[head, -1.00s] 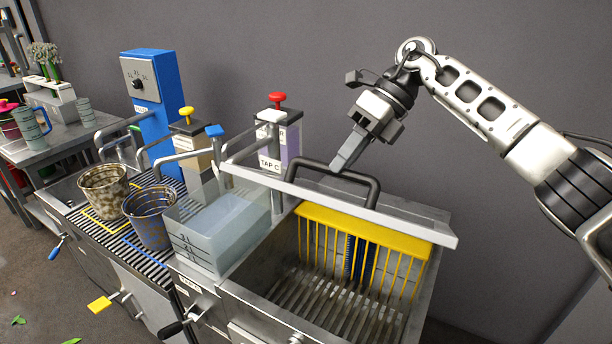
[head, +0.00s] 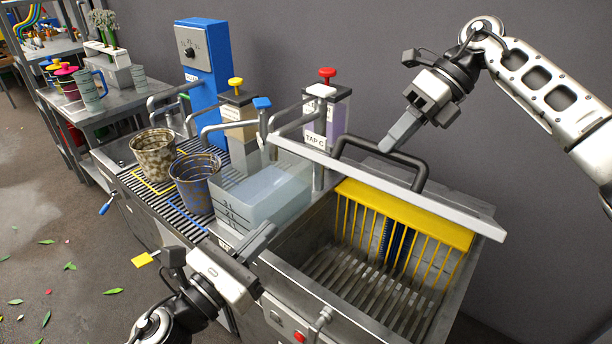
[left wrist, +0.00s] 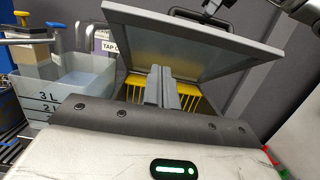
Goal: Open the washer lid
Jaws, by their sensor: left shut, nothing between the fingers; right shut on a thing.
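The washer is a grey steel basin (head: 290,281) with a slatted floor and a yellow comb-like rack (head: 405,215) inside. Its grey lid (head: 440,205) is raised and tilted above the basin, seen nearly edge-on in the head view. The left wrist view shows the broad face of the lid (left wrist: 205,50). A black bar handle (head: 418,178) stands on the lid. My right gripper (head: 388,147) is shut on this handle, its fingers meeting the bar's back left part. My left gripper (head: 266,238) is shut and empty, left of the basin's front; its fingers also show in the left wrist view (left wrist: 162,84).
A clear water tank (head: 258,200) stands left of the basin, close to my left gripper. Two patterned buckets (head: 153,157) (head: 196,182) stand on the striped rack. Taps and a blue dispenser (head: 205,65) line the back. Floor at left is mostly clear, with scattered leaves.

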